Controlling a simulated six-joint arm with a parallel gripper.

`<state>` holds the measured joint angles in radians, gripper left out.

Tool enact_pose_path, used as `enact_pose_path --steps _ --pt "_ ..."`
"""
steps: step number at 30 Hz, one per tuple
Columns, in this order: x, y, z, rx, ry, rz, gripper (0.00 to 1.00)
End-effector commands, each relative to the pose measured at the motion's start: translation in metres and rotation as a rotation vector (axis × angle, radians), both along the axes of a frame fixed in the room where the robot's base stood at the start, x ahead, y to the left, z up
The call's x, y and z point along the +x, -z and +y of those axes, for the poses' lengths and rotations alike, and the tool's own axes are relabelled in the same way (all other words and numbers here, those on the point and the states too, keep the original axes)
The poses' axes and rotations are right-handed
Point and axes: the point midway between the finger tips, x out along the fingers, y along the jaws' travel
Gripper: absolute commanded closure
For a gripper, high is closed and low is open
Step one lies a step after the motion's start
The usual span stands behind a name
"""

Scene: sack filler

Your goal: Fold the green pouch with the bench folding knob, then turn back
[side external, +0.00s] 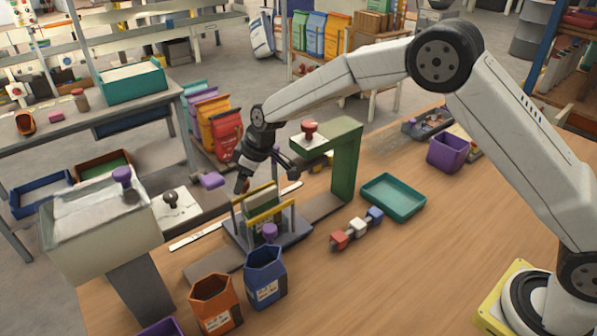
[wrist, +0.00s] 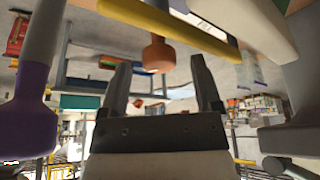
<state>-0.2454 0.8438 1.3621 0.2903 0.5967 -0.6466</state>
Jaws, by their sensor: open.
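The green pouch (side external: 261,202) stands upright between the yellow bars (side external: 268,213) of the bench folding fixture; its lower part is partly hidden by the front bar and posts. An orange-brown folding knob (side external: 243,184) is at the fixture's rear left end, and a purple knob (side external: 270,232) is at its front. My gripper (side external: 268,174) is over the rear of the fixture, open and empty. In the wrist view, the orange knob (wrist: 157,56) appears beyond and between my open fingers (wrist: 161,75), apart from them. A purple knob (wrist: 30,125) is large at the left.
A green stand (side external: 344,165) with a red knob (side external: 309,128) rises just right of my gripper. A hopper (side external: 100,220) stands left. Blue (side external: 266,280) and orange (side external: 217,305) containers stand in front. A teal tray (side external: 393,197) is right. The front right table is clear.

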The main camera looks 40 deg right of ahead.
Motion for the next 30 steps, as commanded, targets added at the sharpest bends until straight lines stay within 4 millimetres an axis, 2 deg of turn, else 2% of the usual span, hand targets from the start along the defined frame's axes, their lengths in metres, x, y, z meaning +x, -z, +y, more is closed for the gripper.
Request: enact_pose_path --steps 18,30 --pt "-0.019 -0.059 -0.015 0.0 0.0 -0.001 0.18" --pt "-0.022 -0.066 -0.018 0.0 0.001 0.001 0.18"
